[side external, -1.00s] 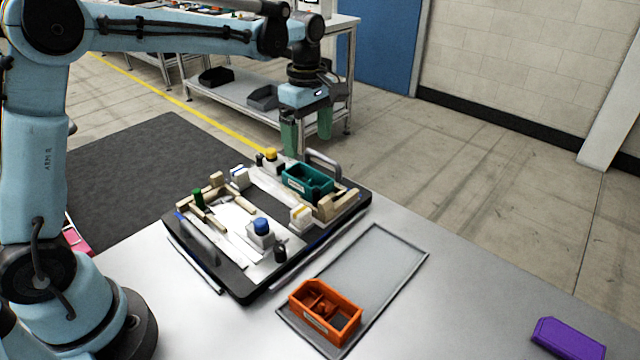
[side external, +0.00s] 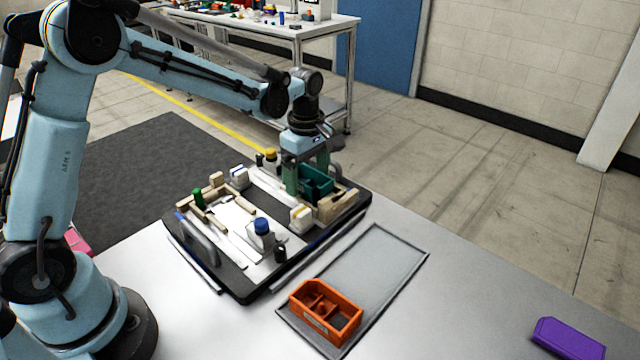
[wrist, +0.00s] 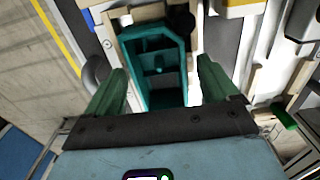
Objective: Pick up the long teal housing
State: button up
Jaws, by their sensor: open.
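The long teal housing (side external: 318,184) sits in its wooden nest at the far right of the black pallet (side external: 240,296). In the wrist view the teal housing (wrist: 155,62) is an open box with inner dividers, lying between my two green fingers. My gripper (side external: 308,180) is lowered at the housing, with the fingers apart. The wrist view shows my gripper (wrist: 160,85) open, one finger on each side of the housing, with a visible gap at the right finger. The side view hides part of the housing behind a finger.
Wooden blocks (side external: 338,204) border the housing. A blue-capped block (side external: 261,232), a yellow-topped part (side external: 271,158) and a pallet handle (side external: 200,243) stand nearby. An orange bin (side external: 325,311) sits on a grey tray (side external: 385,262). A purple part (side external: 568,340) lies at the right; the table between is clear.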

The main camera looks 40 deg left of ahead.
jog(key=c, duration=1.2)
jog(key=shift+r, duration=0.1)
